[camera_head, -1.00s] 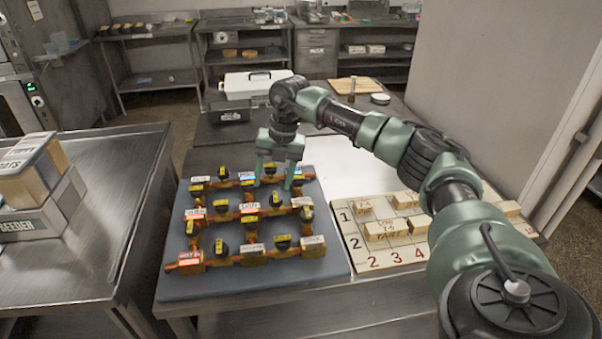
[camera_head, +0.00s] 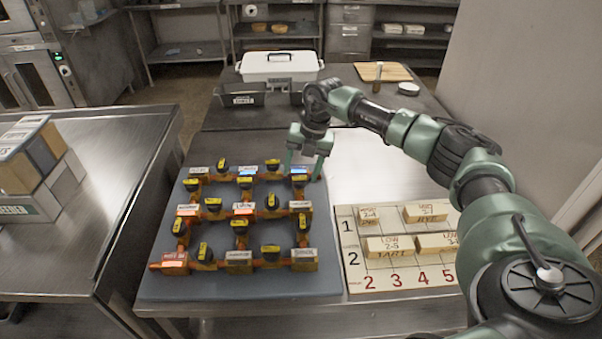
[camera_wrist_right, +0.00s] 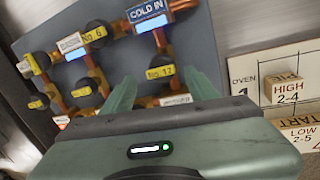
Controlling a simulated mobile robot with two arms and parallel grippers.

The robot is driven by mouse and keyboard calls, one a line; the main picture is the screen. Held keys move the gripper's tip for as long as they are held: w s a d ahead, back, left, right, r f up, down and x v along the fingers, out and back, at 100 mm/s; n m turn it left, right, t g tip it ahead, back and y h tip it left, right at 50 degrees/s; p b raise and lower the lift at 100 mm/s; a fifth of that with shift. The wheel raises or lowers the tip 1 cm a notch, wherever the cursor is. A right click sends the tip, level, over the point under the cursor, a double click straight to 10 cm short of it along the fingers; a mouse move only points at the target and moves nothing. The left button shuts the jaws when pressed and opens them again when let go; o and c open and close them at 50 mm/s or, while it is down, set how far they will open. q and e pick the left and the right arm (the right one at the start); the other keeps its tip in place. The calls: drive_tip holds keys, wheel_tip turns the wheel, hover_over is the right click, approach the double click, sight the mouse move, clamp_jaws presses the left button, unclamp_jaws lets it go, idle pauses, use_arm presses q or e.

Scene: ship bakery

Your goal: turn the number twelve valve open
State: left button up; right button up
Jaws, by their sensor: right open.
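The number twelve valve (camera_wrist_right: 160,72) has a dark knob and a yellow label. It sits on the right-hand copper pipe below the COLD IN block (camera_wrist_right: 148,18); its label lies across the pipe. In the head view this valve (camera_head: 299,184) is small, at the upper right of the valve board (camera_head: 325,262). My right gripper (camera_head: 306,168) is open and empty, above the board's upper right corner. In the right wrist view its two green fingers (camera_wrist_right: 164,92) stand apart, one on each side of the valve in the picture; contact cannot be told. My left gripper is out of view.
Other yellow-labelled valves, including number six (camera_wrist_right: 95,36), sit close by on the pipes. A numbered oven board (camera_head: 353,290) with wooden blocks lies to the right. A white lidded box (camera_head: 280,68) and dark bins (camera_head: 241,99) stand behind. Bare steel counter lies right of the gripper.

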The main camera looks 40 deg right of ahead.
sight(301, 177)
drive_tip(key=shift+d+x, duration=0.15)
drive_tip(key=shift+x, duration=0.45)
drive_tip(key=shift+d+x, duration=0.15)
drive_tip(key=shift+x, duration=0.45)
drive_tip(key=shift+w+d+f, duration=0.1)
drive_tip(key=shift+f, duration=0.25)
clamp_jaws()
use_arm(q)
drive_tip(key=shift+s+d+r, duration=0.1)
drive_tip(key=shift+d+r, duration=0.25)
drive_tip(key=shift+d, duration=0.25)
